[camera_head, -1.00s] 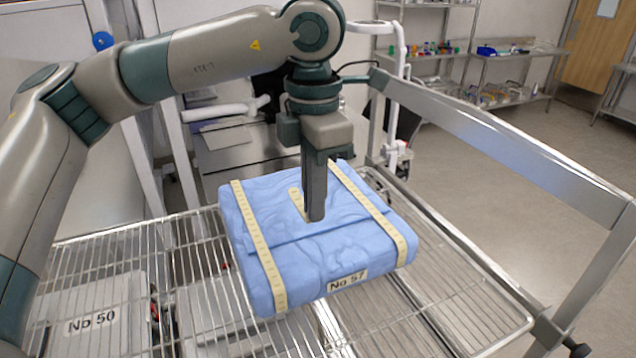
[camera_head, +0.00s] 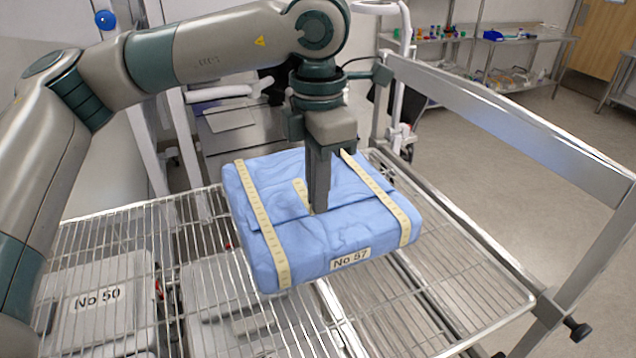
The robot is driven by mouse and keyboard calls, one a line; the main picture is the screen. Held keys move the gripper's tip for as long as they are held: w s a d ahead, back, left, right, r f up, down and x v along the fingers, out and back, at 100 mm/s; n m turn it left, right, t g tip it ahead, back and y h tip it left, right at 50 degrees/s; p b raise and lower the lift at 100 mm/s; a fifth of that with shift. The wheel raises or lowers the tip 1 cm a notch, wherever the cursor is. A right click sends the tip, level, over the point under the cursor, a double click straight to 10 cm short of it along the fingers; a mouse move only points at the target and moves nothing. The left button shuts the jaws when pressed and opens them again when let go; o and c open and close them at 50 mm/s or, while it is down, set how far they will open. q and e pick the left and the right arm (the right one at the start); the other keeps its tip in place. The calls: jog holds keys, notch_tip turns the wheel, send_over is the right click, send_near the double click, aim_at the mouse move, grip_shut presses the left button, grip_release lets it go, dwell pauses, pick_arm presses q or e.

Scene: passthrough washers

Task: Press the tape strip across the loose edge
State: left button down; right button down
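A blue wrapped pack (camera_head: 345,235) labelled "No 57" lies on the wire rack. Two long cream tape bands cross it, one on the left (camera_head: 262,225) and one on the right (camera_head: 385,195). A short cream tape strip (camera_head: 301,190) lies between them, near the edge of the top fold (camera_head: 275,219). My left gripper (camera_head: 318,208) points straight down over the middle of the pack. Its fingers look closed together, and its tips are at or just above the cloth beside the strip. They hide part of the strip; contact is unclear. My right gripper is out of view.
The wire rack (camera_head: 440,285) has bare room around the pack. A grey case (camera_head: 95,315) labelled "No 50" sits below the wires at left. A metal rail (camera_head: 510,125) runs along the right side. Shelves with small items stand at the back.

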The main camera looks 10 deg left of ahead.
pick_arm(q)
jog(key=shift+f+b, duration=0.3)
jog(key=shift+f, duration=0.95)
jog(key=shift+f+b, duration=0.7)
jog(key=shift+b, duration=0.25)
jog(key=shift+f+b, duration=0.3)
jog(key=shift+b, duration=0.1)
dwell(0.7)
jog(key=c, duration=1.9)
grip_release()
jog(key=shift+r, duration=0.15)
